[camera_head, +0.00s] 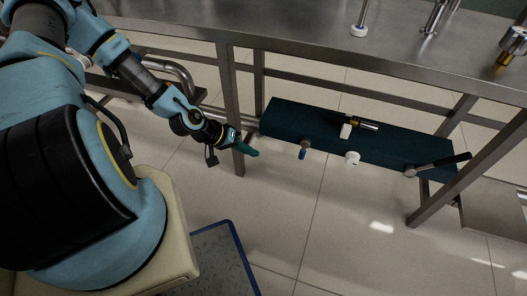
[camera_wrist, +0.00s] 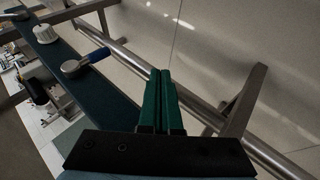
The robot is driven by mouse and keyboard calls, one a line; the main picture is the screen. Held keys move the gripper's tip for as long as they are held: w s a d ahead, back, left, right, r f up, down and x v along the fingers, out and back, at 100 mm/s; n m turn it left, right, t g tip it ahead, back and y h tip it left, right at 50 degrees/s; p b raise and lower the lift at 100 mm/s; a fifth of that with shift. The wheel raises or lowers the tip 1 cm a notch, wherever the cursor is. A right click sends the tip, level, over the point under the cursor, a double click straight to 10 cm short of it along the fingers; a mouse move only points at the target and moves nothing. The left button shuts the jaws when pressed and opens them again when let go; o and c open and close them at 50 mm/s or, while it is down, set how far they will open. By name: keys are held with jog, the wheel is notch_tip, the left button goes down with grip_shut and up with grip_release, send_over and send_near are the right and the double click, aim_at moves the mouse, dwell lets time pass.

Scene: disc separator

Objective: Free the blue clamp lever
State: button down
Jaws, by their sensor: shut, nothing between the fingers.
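The blue clamp lever (camera_head: 302,154) hangs down from a round metal hub on the front of the dark teal panel (camera_head: 280,112). In the wrist view the lever (camera_wrist: 98,55) shows as a blue handle on a round metal hub, at the upper left of my fingers, with a visible space between. My gripper (camera_head: 254,152) has green fingers and is left of the lever, near the panel's left end. In the wrist view my gripper (camera_wrist: 160,75) has its fingers together, with nothing between them.
A white knob (camera_head: 352,158) and a black-handled lever (camera_head: 445,163) sit farther right on the panel. A black and yellow part (camera_head: 362,123) is on its upper face. Steel table legs (camera_head: 232,100) and rails stand close to my gripper. Open tiled floor lies below.

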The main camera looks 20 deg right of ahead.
jog(key=a, duration=0.1)
jog(key=m+y+b, duration=0.1)
jog(key=m+b, duration=0.3)
jog(key=m, duration=0.1)
send_near(304, 150)
jog(key=w+a, duration=0.1)
jog(key=w, duration=0.1)
jog(key=w+a+f, duration=0.1)
jog(key=shift+w+a+f, duration=0.1)
jog(key=shift+w, duration=0.3)
jog(key=shift+s, duration=0.15)
jog(key=b+x, duration=0.3)
jog(key=x, duration=0.6)
jog(key=shift+s+f+b, duration=0.15)
jog(key=shift+f+b, duration=0.2)
jog(key=shift+g+y, duration=0.3)
jog(key=shift+s+d+f+h+p, duration=0.15)
jog(key=shift+s+d+h+p, duration=0.4)
jog(key=shift+p, duration=0.3)
